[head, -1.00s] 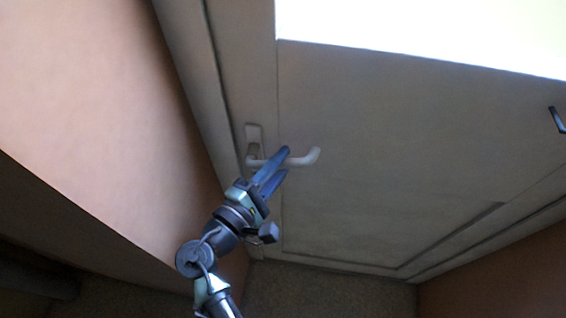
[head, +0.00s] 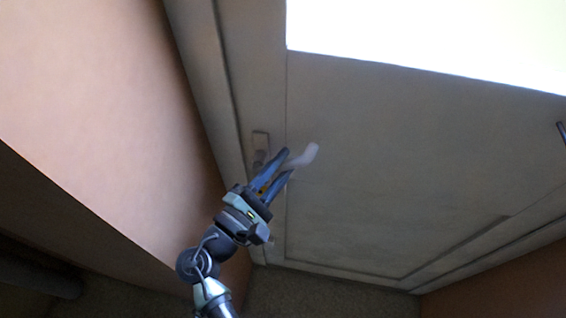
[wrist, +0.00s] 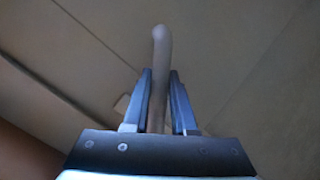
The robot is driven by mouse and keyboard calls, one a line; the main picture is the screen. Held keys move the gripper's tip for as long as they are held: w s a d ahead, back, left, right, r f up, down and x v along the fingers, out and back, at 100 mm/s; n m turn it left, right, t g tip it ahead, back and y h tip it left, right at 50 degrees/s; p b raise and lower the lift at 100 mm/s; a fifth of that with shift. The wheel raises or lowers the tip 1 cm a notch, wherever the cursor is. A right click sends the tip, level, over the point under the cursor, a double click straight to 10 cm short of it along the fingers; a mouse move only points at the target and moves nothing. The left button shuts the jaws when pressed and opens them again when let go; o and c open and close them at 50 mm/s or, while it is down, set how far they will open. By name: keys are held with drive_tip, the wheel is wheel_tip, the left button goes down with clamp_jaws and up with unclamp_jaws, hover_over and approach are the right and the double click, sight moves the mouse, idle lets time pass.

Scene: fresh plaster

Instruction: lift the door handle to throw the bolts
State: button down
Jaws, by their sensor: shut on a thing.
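The door handle is a pale lever (head: 308,155) on a small plate (head: 261,140) at the left side of the grey door (head: 390,180). My gripper (head: 285,163) is shut on the lever, with its two blue fingers on either side of it. In the head view the lever's free end sticks out past the fingertips and points up to the right. In the wrist view the lever (wrist: 160,60) runs up between the fingers (wrist: 160,95) and beyond their tips. The fingers hide part of the lever in the head view.
The door frame (head: 205,70) and a pinkish plaster wall (head: 90,90) are close on the left of my arm. A bright window pane (head: 430,40) fills the upper door. A small dark fitting (head: 562,130) is at the right edge. Speckled floor (head: 320,295) shows below.

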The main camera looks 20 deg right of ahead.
drive_tip(key=c, duration=0.7)
unclamp_jaws()
drive_tip(key=shift+c, duration=0.2)
drive_tip(key=shift+a, duration=0.1)
drive_tip(key=b+v, duration=0.2)
drive_tip(key=v, duration=1.1)
drive_tip(key=shift+b, duration=0.4)
drive_tip(key=shift+s+f, duration=0.15)
